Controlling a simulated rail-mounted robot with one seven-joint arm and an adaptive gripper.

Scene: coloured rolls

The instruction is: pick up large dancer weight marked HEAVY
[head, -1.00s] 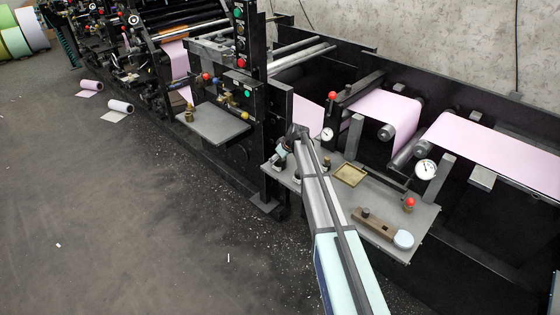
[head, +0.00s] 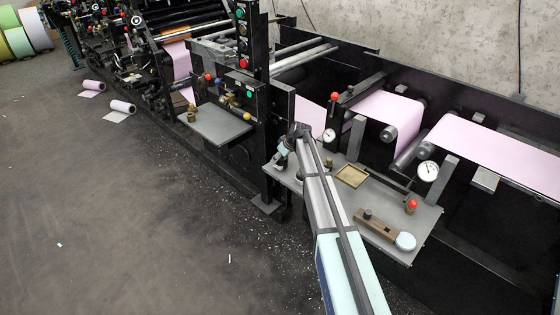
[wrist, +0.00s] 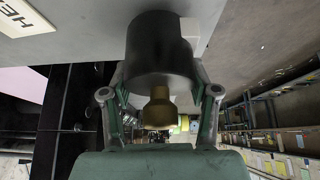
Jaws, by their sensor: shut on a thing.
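The large weight (wrist: 160,48) is a dark cylinder with a brass knob in the wrist view. My gripper (wrist: 160,85) has one finger on each side of it and is shut on it. The weight stands against or very near a grey surface, and I cannot tell if it touches. In the head view my arm reaches to the left end of the grey shelf (head: 345,205) and largely hides the gripper and weight.
Small dark weights (head: 326,164) stand on the shelf beside my arm. A brass tray (head: 352,176), a brown wooden tool (head: 378,224), a pale round item (head: 405,241) and a red-topped piece (head: 411,206) share the shelf. A black upright (head: 279,140) stands close left. Open floor lies left.

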